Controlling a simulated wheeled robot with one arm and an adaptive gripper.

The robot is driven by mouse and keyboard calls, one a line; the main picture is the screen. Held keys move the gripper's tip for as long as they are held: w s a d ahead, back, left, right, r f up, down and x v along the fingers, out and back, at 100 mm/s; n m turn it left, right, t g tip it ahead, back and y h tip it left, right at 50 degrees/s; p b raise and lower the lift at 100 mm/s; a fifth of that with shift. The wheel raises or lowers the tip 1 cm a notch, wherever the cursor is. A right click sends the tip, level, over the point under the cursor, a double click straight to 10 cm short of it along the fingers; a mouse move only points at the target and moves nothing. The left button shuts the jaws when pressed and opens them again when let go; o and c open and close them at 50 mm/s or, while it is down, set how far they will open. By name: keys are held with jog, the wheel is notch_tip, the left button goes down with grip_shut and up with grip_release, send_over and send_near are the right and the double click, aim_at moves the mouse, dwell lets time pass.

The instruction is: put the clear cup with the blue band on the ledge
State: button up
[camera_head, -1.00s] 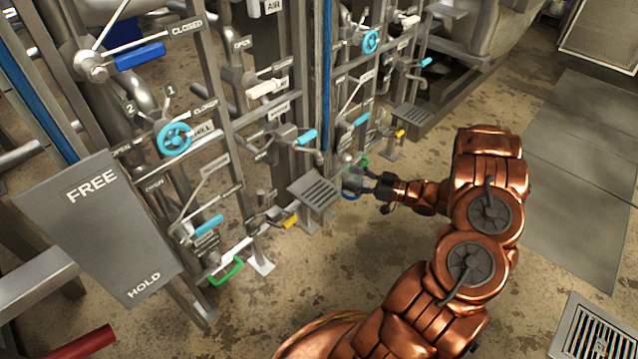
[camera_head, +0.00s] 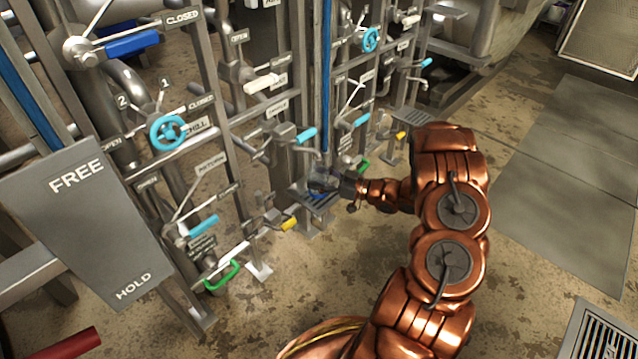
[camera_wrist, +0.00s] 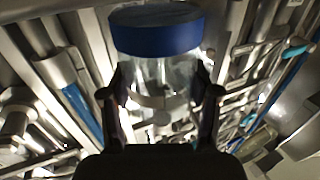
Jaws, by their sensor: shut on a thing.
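The clear cup with the blue band (camera_head: 322,180) is held by my gripper (camera_head: 338,183) in front of the pipe rack. In the wrist view, the cup's clear wall (camera_wrist: 158,75) sits between the two fingers (camera_wrist: 160,98), with the wide blue band (camera_wrist: 157,32) at the picture's top. A small slotted grey ledge (camera_head: 325,208) is just below the cup in the head view and partly hidden by it. I cannot tell whether the cup's base touches the ledge.
A spout pipe (camera_head: 308,150) comes down close above the cup. Cyan handles (camera_head: 306,135) and a yellow handle (camera_head: 290,224) are near. A second slotted ledge (camera_head: 408,118) stands further right. A FREE/HOLD panel (camera_head: 85,225) is at left. The floor in front is open.

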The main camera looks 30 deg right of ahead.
jog(key=shift+f, duration=0.45)
jog(key=shift+f, duration=0.15)
jog(key=o, duration=1.1)
